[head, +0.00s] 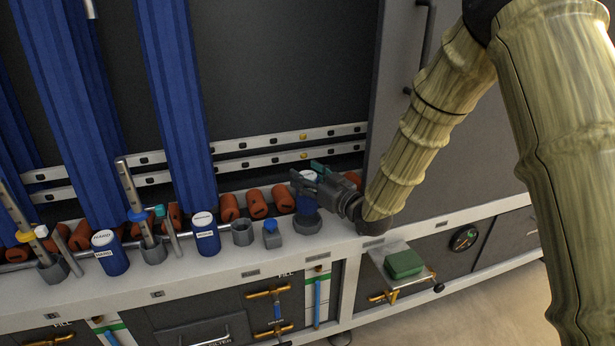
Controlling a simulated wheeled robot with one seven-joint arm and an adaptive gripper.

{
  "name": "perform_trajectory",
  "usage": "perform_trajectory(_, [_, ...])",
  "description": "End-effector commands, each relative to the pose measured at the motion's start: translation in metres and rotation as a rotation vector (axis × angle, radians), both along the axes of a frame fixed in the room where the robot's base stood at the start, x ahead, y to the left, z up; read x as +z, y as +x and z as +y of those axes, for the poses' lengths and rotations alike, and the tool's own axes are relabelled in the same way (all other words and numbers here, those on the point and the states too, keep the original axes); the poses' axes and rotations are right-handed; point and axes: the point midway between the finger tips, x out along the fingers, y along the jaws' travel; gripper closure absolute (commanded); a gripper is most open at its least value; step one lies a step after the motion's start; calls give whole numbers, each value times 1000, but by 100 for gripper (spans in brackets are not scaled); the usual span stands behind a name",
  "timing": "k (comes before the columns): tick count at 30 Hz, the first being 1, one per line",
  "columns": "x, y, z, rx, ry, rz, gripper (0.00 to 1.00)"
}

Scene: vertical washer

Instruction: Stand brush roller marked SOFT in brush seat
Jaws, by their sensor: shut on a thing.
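My gripper (311,178) is shut on a blue brush roller (306,204) with a pale top, held roughly upright. The roller's lower end is at a dark grey round seat (307,224); I cannot tell whether it is seated inside or just above it. Its marking is too small and too covered by my fingers to read. Another blue roller with a white label (206,238) stands to the left on the ledge. A further blue roller (112,262), with a label that seems to read HARD, stands farther left.
An open grey cup (242,233) and a small blue-capped grey piece (271,238) stand left of my gripper on the white ledge (200,270). Upright metal rods (130,188), tall blue brushes (178,90) and orange rollers (257,206) crowd behind. A green block (403,264) lies on a lower shelf.

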Motion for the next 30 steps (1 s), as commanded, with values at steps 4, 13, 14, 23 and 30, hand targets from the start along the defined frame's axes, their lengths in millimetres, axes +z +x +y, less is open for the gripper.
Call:
perform_trajectory(4, [-2, 0, 0, 0, 0, 0, 89])
perform_trajectory(13, [-8, 0, 0, 0, 0, 0, 89])
perform_trajectory(14, [-9, 0, 0, 0, 0, 0, 89])
perform_trajectory(23, [-14, 0, 0, 0, 0, 0, 89])
perform_trajectory(30, [-18, 0, 0, 0, 1, -1, 89])
